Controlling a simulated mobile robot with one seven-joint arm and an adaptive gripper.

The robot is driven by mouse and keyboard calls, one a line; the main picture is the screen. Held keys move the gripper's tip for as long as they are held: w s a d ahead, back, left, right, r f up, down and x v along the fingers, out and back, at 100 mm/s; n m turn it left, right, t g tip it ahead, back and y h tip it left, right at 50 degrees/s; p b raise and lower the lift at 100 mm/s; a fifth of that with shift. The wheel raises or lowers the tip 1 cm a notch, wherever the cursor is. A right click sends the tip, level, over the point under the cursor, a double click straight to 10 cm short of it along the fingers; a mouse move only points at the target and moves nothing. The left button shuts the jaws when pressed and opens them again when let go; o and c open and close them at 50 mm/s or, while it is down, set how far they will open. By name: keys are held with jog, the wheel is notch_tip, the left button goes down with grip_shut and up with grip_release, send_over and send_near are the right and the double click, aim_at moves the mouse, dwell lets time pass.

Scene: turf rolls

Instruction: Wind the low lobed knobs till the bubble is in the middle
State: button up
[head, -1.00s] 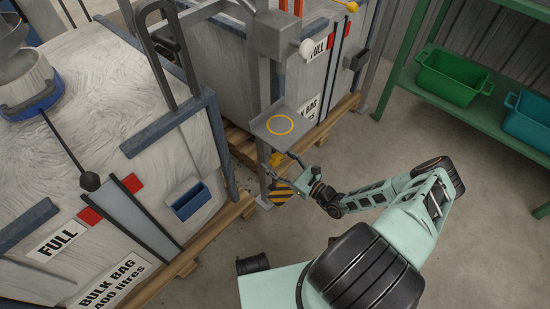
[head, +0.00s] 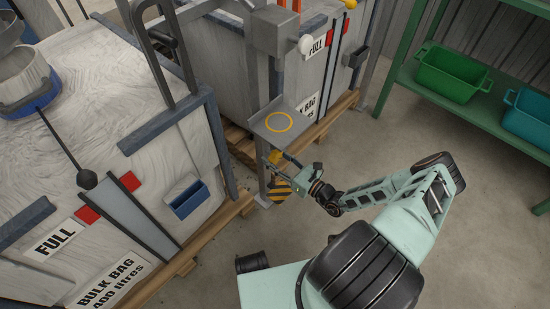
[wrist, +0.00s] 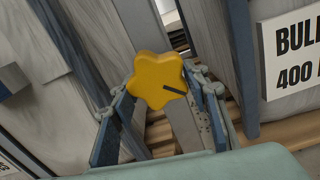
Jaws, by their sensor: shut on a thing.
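A yellow lobed knob (wrist: 157,80) shows large in the wrist view, with a dark line on its face. My gripper (wrist: 158,92) has one finger on each side of it and is shut on it. In the head view the knob (head: 275,157) is a small yellow spot under a grey plate with a yellow ring (head: 278,122), on a grey post. My gripper (head: 282,163) reaches it from the lower right there. No bubble can be made out in either view, and no other lobed knob is clearly seen.
A black-and-yellow striped piece (head: 280,190) hangs just below my gripper. Bulk bags (head: 125,160) on wooden pallets (head: 240,208) stand close to the left and behind. A green shelf (head: 470,115) with green and teal bins is at the right. The floor between is clear.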

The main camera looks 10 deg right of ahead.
aim_at(273, 153)
jog(key=m+b, duration=0.1)
jog(key=m, duration=0.3)
jog(key=shift+a, duration=0.2)
jog(key=m, duration=0.2)
jog(key=m+b, duration=0.1)
jog(key=m, duration=0.1)
jog(key=shift+s+a+r+m, duration=0.1)
jog(key=shift+s+r+m, duration=0.05)
jog(key=shift+m, duration=0.15)
jog(key=o, duration=1.2)
notch_tip(273, 153, up, 10)
jog(key=shift+a+f, duration=0.15)
jog(key=shift+f, duration=0.1)
jog(key=shift+r, duration=0.3)
